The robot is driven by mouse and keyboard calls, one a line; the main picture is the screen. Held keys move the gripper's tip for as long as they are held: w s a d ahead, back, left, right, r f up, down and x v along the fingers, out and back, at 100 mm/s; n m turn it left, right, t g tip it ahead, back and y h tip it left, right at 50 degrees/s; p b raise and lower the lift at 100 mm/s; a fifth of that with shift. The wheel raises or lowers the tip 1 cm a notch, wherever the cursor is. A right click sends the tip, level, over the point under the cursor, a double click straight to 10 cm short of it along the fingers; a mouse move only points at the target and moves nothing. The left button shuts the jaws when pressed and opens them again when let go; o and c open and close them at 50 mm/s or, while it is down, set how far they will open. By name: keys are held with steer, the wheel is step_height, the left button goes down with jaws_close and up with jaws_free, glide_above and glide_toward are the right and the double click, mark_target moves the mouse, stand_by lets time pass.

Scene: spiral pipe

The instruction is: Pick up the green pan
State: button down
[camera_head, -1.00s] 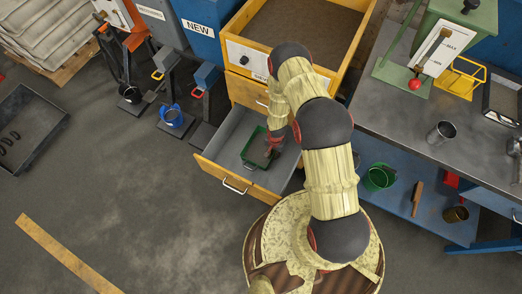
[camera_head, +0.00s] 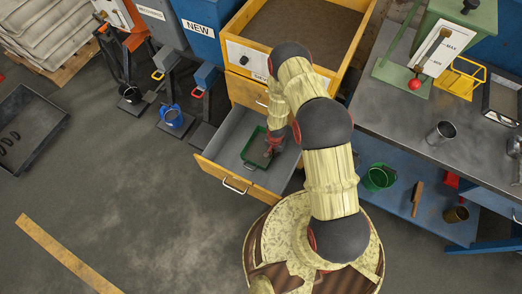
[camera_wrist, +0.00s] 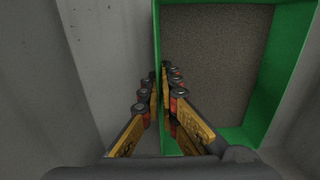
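The green pan (camera_head: 247,154) is a shallow rectangular tray with green walls, lying in the open drawer. In the wrist view the pan (camera_wrist: 265,75) fills the right side, with a speckled grey-brown floor inside. My gripper (camera_head: 270,153) reaches down into the drawer at the pan. In the wrist view my gripper (camera_wrist: 161,80) has one finger outside the pan's left wall and one inside it. The fingers are close together on that wall and look shut on it. The lower contact is partly hidden by the fingers.
The open drawer (camera_head: 209,168) has a wooden front and grey inside, under a wooden cabinet bin (camera_head: 235,50). A workbench (camera_head: 400,110) stands to the right, with a green bucket (camera_head: 380,177) on its lower shelf. The floor at left is mostly clear.

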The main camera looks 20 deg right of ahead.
step_height(320, 180, up, 10)
steer(key=p, duration=0.4)
steer(key=shift+p, duration=0.35)
stand_by(0.5)
